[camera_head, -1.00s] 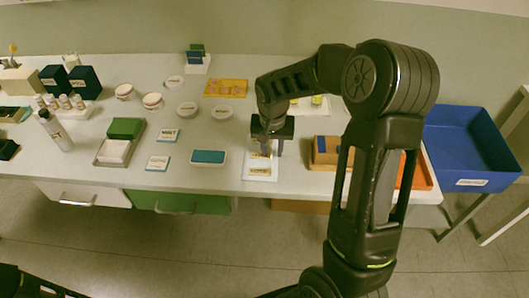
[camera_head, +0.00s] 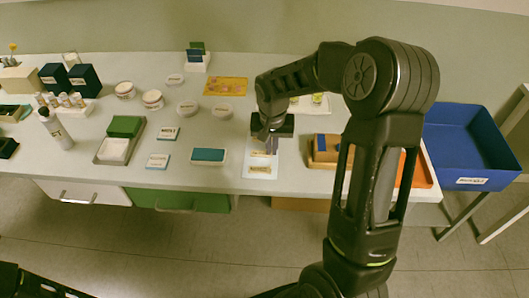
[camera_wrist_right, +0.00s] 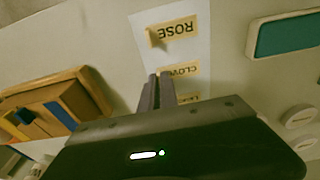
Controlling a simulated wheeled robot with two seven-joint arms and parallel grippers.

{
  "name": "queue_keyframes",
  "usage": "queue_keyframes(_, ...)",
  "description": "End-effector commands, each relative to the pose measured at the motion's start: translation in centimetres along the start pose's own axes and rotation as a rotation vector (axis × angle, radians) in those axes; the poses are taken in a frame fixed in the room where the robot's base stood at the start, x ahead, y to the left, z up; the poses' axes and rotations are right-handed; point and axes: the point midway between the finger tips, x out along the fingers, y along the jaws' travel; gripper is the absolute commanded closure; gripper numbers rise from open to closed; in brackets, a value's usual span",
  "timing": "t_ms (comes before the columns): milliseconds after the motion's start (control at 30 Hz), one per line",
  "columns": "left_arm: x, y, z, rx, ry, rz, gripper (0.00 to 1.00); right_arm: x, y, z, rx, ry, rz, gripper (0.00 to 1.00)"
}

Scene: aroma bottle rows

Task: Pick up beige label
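A white sheet (camera_head: 249,184) near the front edge of the table bears beige labels. A beige label (camera_head: 260,170) at its near end shows in the head view; in the wrist view the ROSE label (camera_wrist_right: 173,32) lies flat. The CLOVE label (camera_wrist_right: 184,70) lies beside it, and a third label (camera_wrist_right: 188,97) is partly hidden by my gripper body. My right gripper (camera_head: 272,151) is over the sheet, pointing down. Its fingers (camera_wrist_right: 159,77) are together at the left end of the CLOVE label. Whether they pinch it I cannot tell. My left gripper is out of view.
A wooden block holder (camera_head: 325,150) stands right of the sheet, an orange tray (camera_head: 422,172) beyond it. A teal-topped box (camera_head: 208,156) is to the left. A blue bin (camera_head: 465,140) is far right.

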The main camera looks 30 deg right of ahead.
Motion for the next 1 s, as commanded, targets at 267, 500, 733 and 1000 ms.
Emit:
queue_keyframes(267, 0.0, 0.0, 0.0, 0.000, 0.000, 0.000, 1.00, 0.0, 0.0, 0.0, 0.000, 0.000, 0.000, 1.00)
queue_keyframes(500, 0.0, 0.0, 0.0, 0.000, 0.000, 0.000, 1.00, 0.0, 0.0, 0.0, 0.000, 0.000, 0.000, 1.00)
queue_keyframes(733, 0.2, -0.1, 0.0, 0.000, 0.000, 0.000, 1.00, -0.9, -0.1, -0.2, 0.001, 0.004, -0.002, 1.00)
queue_keyframes(1000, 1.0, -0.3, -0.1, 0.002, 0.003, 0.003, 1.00, -5.4, -0.1, -0.7, 0.001, 0.005, -0.003, 1.00)
